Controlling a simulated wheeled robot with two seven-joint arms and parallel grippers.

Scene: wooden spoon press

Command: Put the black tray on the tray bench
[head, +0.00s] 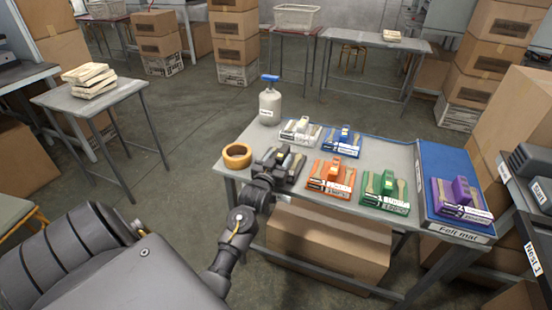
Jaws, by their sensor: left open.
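The black tray (294,177) sits near the front left of the grey table, with wooden spoons and a dark block on it partly hidden by my arm. My left gripper (274,167) is at the tray, over its left part. Its jaws are open, though the fingers are hard to make out against the dark tray. I cannot tell whether they touch it. My right gripper is out of view. No surface in view carries a readable tray bench label, so I cannot tell which one it is.
White (301,131), blue (342,140), orange (331,176) and green (384,193) trays share the table. A purple tray (461,198) lies on the blue felt mat (445,160). A tape roll (237,156) and a bottle (270,105) stand close by. A side table (125,92) holds stacked bundles.

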